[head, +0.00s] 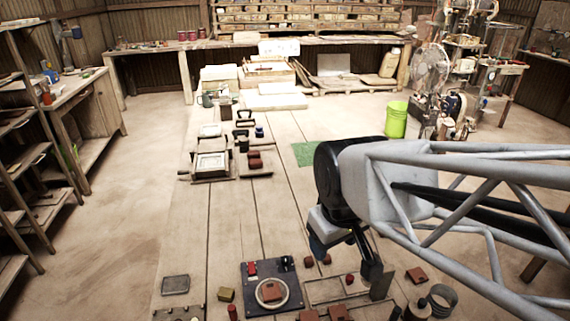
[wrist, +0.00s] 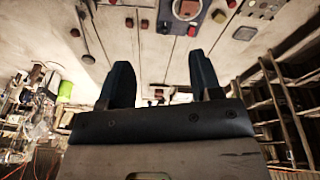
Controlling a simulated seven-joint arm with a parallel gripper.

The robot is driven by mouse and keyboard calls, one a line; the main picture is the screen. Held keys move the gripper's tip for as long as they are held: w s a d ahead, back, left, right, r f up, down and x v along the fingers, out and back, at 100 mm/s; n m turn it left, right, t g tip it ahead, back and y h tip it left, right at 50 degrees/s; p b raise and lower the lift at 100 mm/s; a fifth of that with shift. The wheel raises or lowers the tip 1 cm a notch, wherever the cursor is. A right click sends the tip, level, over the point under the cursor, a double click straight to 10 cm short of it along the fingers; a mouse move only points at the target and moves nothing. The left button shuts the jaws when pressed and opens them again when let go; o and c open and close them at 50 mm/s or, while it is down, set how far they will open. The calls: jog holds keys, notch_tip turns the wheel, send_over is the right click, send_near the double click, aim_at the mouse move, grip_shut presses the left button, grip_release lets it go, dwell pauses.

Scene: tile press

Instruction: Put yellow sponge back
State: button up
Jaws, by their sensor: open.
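A small yellow block that looks like the sponge (head: 226,294) lies on the plank table near its front left, just left of the dark press plate (head: 257,271). It also shows small near the top of the wrist view (wrist: 219,16), beside the plate with its round red-centred fitting. My gripper (head: 348,268) is above the table, to the right of the block and apart from it. Its two dark fingers stand wide apart with nothing between them in the wrist view (wrist: 160,78).
Red-brown tiles (head: 417,275), a wooden frame (head: 323,291) and a coiled ring (head: 442,300) lie at the front right. A dark rectangular piece (head: 175,285) lies left of the block. A green mat (head: 304,154) and lime bucket (head: 396,119) are farther back. The table's middle is mostly clear.

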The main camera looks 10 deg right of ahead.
jog(key=s+m, duration=0.1)
jog(key=s+d+m, duration=0.1)
jog(key=s+r+m, duration=0.1)
jog(key=shift+s+d+r+m, duration=0.1)
jog(key=shift+s+d+m, duration=0.2)
jog(key=shift+s, duration=0.05)
dwell(1.2)
